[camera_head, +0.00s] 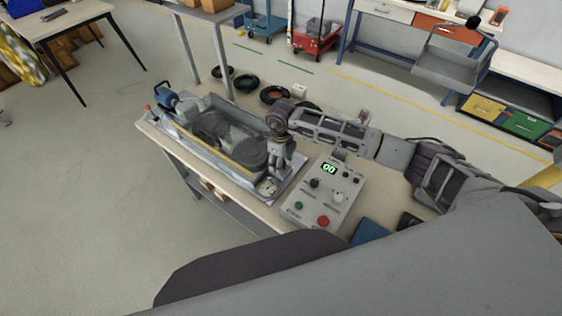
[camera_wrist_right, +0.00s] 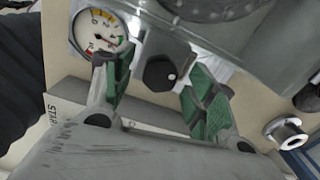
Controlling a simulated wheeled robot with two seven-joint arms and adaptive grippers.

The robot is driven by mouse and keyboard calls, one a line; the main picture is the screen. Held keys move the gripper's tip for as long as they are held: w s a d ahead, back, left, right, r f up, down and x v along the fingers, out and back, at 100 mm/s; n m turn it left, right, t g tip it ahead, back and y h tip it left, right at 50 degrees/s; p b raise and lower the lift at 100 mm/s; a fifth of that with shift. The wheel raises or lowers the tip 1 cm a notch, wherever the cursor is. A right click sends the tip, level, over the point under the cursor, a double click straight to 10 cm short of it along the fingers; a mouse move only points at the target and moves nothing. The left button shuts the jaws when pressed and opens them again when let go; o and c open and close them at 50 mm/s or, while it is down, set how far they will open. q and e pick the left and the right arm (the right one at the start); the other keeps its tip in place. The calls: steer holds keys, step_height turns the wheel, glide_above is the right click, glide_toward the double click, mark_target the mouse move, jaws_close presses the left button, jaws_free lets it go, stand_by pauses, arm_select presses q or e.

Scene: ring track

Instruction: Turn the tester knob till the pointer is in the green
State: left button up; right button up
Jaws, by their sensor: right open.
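The tester's round gauge (camera_wrist_right: 101,35) shows in the right wrist view at the upper left, with a white face and yellow, red and green marks. Its pointer is too small and blurred to read surely. It also shows small in the head view (camera_head: 268,187). The black tester knob (camera_wrist_right: 160,73) is right of the gauge, between the green-padded fingers of my right gripper (camera_wrist_right: 161,87). The fingers are open, one on each side, with visible gaps to the knob. In the head view my right gripper (camera_head: 274,178) points down at the tank's near end and hides the knob.
A long tank (camera_head: 247,166) with a dark track ring stands on the workbench (camera_head: 397,192). A control box (camera_head: 312,205) with a green display, knobs and red and green buttons is close on the right. Black rings (camera_head: 245,82) lie behind the tank.

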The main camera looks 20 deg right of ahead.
steer(key=shift+f, duration=0.6)
steer(key=c, duration=1.1)
steer(key=shift+o, duration=0.2)
steer(key=shift+w+d+f+n+b, duration=0.1)
steer(key=shift+n+b, duration=0.3)
steer(key=shift+b, duration=0.35)
steer(key=shift+n+b, duration=0.5)
steer(key=shift+b, duration=0.2)
